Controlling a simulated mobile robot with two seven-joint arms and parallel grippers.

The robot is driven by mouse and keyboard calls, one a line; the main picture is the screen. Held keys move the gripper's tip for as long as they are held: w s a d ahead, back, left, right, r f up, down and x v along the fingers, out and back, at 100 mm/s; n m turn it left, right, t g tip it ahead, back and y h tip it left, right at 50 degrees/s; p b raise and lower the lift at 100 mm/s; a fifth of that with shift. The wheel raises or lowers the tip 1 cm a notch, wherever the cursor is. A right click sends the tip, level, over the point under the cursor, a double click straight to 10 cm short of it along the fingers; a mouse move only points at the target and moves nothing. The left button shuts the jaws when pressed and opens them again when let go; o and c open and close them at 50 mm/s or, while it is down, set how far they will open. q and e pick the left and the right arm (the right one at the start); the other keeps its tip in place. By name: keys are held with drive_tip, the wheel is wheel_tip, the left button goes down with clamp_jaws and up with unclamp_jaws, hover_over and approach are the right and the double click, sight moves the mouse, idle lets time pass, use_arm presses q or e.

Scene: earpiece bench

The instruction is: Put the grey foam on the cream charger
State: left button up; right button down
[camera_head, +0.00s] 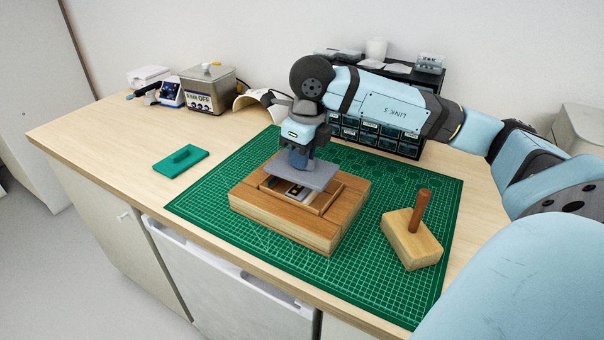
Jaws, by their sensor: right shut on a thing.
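My right gripper (299,158) points down over the wooden block and is shut on the grey foam (313,177), a flat slab held level. The foam is above the recess of the wooden block (283,226) and hides part of it. Under the foam's front edge, a small dark and pale item (297,192) shows in the recess. I cannot tell whether this is the cream charger, or whether the foam touches anything below. My left gripper is not in view.
The block stands on a green cutting mat (218,208). Behind are a metal box (208,90), a cream curved piece (252,99) and drawers (378,134).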

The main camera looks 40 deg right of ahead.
sight(302, 172)
drive_tip(key=shift+f, duration=2.2)
drive_tip(key=shift+f+b, duration=0.1)
drive_tip(key=shift+b, duration=0.2)
drive_tip(key=c, duration=1.5)
unclamp_jaws()
drive_tip(key=shift+f, duration=0.1)
drive_tip(key=shift+c, duration=0.2)
drive_tip(key=o, duration=0.4)
drive_tip(key=shift+o, duration=0.2)
drive_tip(key=shift+r, duration=0.2)
